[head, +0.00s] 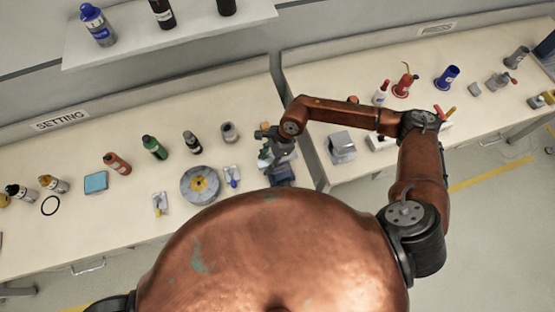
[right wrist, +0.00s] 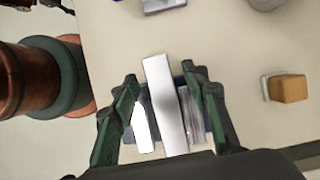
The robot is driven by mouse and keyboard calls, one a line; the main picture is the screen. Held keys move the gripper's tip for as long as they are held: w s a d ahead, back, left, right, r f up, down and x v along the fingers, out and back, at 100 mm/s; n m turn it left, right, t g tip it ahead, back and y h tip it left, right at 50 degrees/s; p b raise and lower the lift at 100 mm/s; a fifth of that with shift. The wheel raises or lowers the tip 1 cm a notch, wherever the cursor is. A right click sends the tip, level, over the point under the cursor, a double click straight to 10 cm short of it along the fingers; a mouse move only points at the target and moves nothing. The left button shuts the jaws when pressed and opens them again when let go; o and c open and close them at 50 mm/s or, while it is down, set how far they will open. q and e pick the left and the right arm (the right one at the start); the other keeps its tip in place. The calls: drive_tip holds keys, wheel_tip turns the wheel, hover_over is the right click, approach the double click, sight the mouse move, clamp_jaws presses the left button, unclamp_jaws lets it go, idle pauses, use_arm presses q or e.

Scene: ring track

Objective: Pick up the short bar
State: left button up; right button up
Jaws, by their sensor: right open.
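My right gripper (head: 272,148) is over the bench marked SETTING, near its right end. In the right wrist view its green fingers (right wrist: 160,85) are spread on both sides of a dark blue holder with bright metal bars. A long pale bar (right wrist: 163,105) lies across the middle between the fingers. A shorter bright bar (right wrist: 142,124) is just left of it, near the left finger; it looks like the short bar. A grey ridged piece (right wrist: 196,108) is at the right. The gripper holds nothing that I can see. In the head view the holder (head: 282,177) is partly hidden below the gripper.
A round grey disc with a yellow centre (head: 200,184) and a grey cup (head: 229,132) stand left of the gripper. A wooden block (right wrist: 290,88) lies right of the fingers in the wrist view. A grey block (head: 341,147) stands on the neighbouring bench, across a gap.

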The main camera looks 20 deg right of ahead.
drive_tip(key=shift+c, duration=0.3)
clamp_jaws()
idle(0.5)
